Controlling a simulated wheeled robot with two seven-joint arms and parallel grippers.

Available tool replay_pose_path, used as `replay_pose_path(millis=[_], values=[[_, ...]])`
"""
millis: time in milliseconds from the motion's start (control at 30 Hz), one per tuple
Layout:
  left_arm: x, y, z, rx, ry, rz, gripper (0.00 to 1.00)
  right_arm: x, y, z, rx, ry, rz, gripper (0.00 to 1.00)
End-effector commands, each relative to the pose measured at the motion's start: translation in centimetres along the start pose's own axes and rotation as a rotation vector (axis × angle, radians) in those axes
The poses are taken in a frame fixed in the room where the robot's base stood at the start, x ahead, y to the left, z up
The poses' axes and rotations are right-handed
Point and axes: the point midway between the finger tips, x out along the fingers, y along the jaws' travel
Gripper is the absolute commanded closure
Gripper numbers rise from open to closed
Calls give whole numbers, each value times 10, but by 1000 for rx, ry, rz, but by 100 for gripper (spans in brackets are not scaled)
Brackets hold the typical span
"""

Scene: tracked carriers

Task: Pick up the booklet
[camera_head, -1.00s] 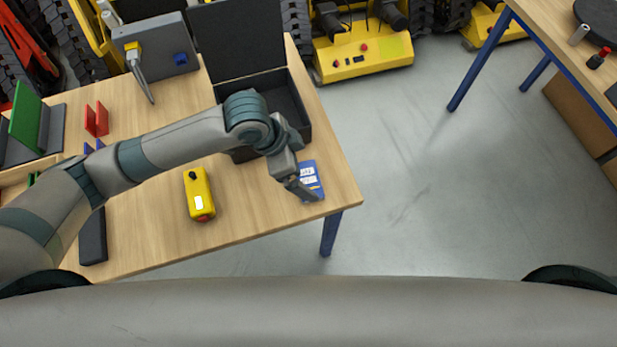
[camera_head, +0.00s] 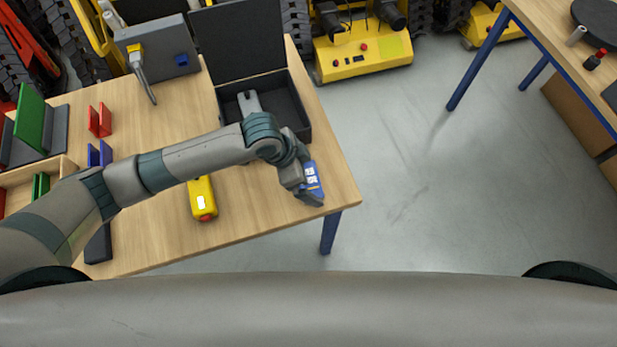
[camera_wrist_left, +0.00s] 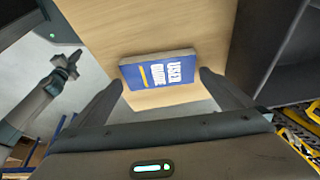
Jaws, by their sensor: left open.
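The booklet, blue with "USER GUIDE" in white and a yellow bar, lies flat near the table's right front corner. In the head view the booklet (camera_head: 314,178) is partly covered by my left gripper (camera_head: 308,194). In the left wrist view the whole booklet (camera_wrist_left: 150,72) shows on the wood. My left gripper (camera_wrist_left: 162,80) is open there, with one finger near each short end of the booklet and nothing held. My right gripper (camera_wrist_left: 63,67) shows small at the left of the wrist view, away from the table; its jaw state is unclear.
An open dark case (camera_head: 296,110) stands just behind my left gripper, its lid (camera_head: 238,40) raised. A yellow control box (camera_head: 201,187) with a red button lies left of the booklet. The table (camera_head: 262,215) is bare in front. Open floor lies to the right.

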Motion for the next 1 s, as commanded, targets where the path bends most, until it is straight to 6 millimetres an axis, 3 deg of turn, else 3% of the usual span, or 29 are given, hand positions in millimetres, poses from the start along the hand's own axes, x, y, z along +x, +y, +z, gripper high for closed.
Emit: replay_pose_path(millis=[533, 700, 1000], values=[[4, 0, 0, 1, 0, -1, 0, -1, -6, -1, 2, 1, -6, 100], [4, 0, 0, 1, 0, -1, 39, -1, -6, -1, 2, 1, -6, 100], [3, 0, 0, 1, 1, -1, 39, 0, -5, -1, 1, 1, -5, 100]])
